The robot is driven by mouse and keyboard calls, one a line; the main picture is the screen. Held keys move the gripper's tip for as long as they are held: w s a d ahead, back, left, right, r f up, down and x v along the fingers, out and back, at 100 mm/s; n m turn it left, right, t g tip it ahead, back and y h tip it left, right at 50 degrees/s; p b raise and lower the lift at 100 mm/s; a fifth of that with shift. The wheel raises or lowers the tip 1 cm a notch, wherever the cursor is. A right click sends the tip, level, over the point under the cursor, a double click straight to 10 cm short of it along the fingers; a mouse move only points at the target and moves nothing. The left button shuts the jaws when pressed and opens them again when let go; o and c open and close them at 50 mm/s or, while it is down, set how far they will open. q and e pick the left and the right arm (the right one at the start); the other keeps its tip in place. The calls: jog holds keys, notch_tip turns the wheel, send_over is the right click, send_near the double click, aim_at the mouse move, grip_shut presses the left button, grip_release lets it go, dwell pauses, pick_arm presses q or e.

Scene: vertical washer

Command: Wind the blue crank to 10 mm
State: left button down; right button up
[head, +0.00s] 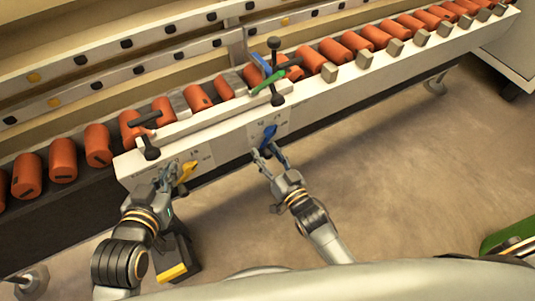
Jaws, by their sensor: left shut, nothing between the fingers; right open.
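A blue crank (269,132) sits on the front face of the white machine beam, beside a small marked panel (254,141) too small to read. My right gripper (269,158) is open just below the blue crank, its fingers pointing up at it; I cannot tell if they touch it. My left gripper (171,177) is shut and empty beside a yellow crank (187,171) on the lower left of the same face. A second blue part (259,62), a bar, is at the top of the beam.
A green bar (268,81) and black-knobbed levers (276,70) stand on the beam's top. Another black knob (152,153) is at its left end. Orange rollers (62,160) line up behind. The floor (385,165) to the right is clear.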

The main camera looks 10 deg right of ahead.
grip_shut()
